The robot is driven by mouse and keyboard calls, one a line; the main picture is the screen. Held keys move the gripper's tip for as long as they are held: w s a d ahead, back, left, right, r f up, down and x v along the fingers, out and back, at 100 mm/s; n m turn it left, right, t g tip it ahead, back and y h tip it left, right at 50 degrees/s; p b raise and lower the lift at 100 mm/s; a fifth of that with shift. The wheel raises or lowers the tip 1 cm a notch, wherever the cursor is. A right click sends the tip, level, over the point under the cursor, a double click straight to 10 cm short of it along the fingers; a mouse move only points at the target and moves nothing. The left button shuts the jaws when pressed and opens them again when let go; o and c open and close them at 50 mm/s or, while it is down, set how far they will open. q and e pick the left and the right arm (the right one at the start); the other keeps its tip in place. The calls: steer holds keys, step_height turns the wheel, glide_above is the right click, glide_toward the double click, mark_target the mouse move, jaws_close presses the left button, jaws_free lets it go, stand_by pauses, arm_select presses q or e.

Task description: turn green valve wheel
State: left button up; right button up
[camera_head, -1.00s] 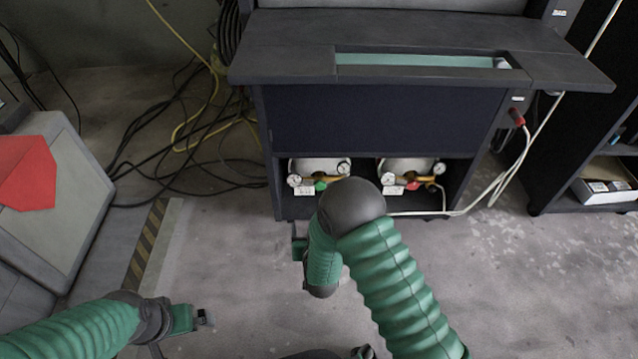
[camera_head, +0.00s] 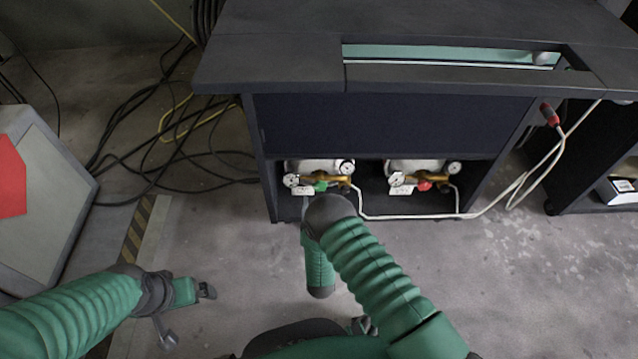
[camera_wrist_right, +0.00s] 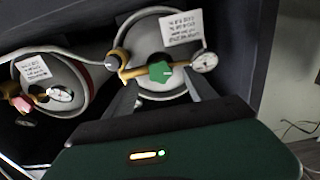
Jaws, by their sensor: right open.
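The green valve wheel (camera_head: 320,186) sits on a brass fitting between two gauges, low in the left part of the cabinet's open bay. In the right wrist view, the green wheel (camera_wrist_right: 160,72) shows in the middle, in front of a grey cylinder end. My right gripper (camera_wrist_right: 162,77) is open and empty, with a finger on each side of the wheel in the picture; I cannot tell how far off the wheel is. In the head view, my right arm hides this gripper. My left gripper (camera_head: 205,291) hangs over the floor at lower left, away from the wheel; its jaw opening is unclear.
A second cylinder with a red valve wheel (camera_head: 424,186) stands right of the green one. The dark cabinet top (camera_head: 270,66) overhangs the bay. A white hose (camera_head: 480,213) runs along its front. Black cables (camera_head: 125,165) lie at left. Floor in front is clear.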

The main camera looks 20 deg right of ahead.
steer(key=b+x, duration=0.4)
steer(key=x, duration=0.5)
steer(key=shift+f+b, duration=0.2)
steer(key=shift+b, duration=0.2)
steer(key=shift+w+d+r, duration=0.1)
steer(key=shift+w+r, duration=0.05)
steer(key=shift+w, duration=0.2)
steer(key=c, duration=1.3)
steer(key=shift+c, duration=0.2)
